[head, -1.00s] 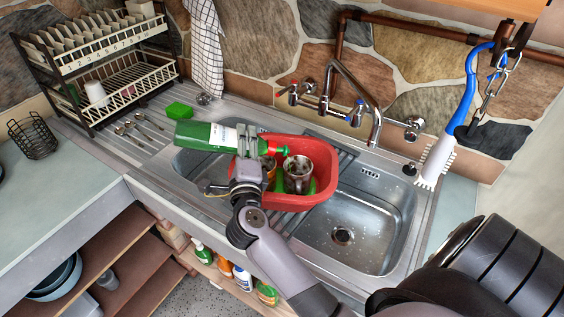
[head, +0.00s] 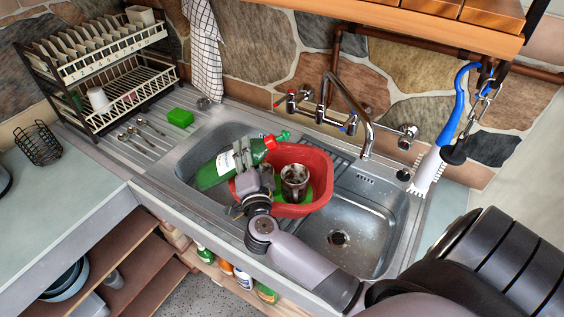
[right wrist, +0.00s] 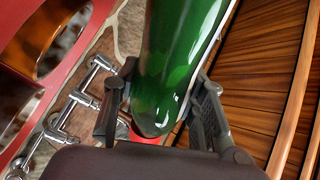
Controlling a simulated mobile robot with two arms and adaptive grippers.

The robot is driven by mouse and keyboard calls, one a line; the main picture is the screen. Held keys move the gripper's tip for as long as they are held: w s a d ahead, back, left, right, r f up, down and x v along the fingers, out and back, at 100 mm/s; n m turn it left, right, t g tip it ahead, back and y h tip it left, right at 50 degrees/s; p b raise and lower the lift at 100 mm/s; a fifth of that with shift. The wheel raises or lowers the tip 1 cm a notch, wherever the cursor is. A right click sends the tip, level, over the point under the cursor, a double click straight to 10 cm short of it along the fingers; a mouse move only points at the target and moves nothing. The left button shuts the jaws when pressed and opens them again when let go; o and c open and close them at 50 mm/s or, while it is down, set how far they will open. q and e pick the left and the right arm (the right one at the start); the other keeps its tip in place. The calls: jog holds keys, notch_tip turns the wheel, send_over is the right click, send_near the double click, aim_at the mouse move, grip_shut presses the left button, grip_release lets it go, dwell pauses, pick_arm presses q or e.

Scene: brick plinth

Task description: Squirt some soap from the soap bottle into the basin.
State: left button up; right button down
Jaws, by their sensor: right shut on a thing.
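The green soap bottle (head: 216,170) has a pale label, a red cap and a green nozzle. My right gripper (head: 243,156) is shut around it and holds it above the left side of the red basin (head: 318,166). The bottle is tilted, with its nozzle end up and to the right near the basin's back rim. The basin sits in the sink and holds a dirty metal mug (head: 294,180) and something green under it. In the right wrist view the bottle (right wrist: 180,50) stands between both fingers. No soap stream shows. My left gripper is out of view.
A tap (head: 352,105) rises behind the basin. A green sponge (head: 180,117) and spoons lie on the drainer beside the dish rack (head: 110,60). A blue-handled brush (head: 432,165) hangs at the right. The right sink bowl (head: 350,212) is empty.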

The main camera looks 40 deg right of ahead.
aim_at(253, 144)
jog(key=r+n+p, duration=0.1)
jog(key=r+p, duration=0.1)
jog(key=p, duration=0.1)
jog(key=d+r+n+p, duration=0.1)
jog(key=r+p, duration=0.2)
jog(key=shift+s+p, duration=0.2)
jog(key=shift+p, duration=0.15)
jog(key=n, duration=0.1)
jog(key=r, duration=0.1)
jog(key=d+r+n, duration=0.1)
jog(key=shift+s+r+n, duration=0.1)
jog(key=shift+s+n, duration=0.15)
jog(key=shift+n, duration=0.05)
jog(key=shift+r+n+y, duration=0.4)
jog(key=shift+r+n, duration=0.3)
jog(key=shift+n, duration=0.4)
jog(key=n, duration=0.1)
jog(key=r+n, duration=0.1)
jog(key=n, duration=0.1)
jog(key=shift+w+n, duration=0.1)
jog(key=shift+n, duration=0.2)
jog(key=shift+f+n, duration=0.1)
jog(key=shift+n, duration=1)
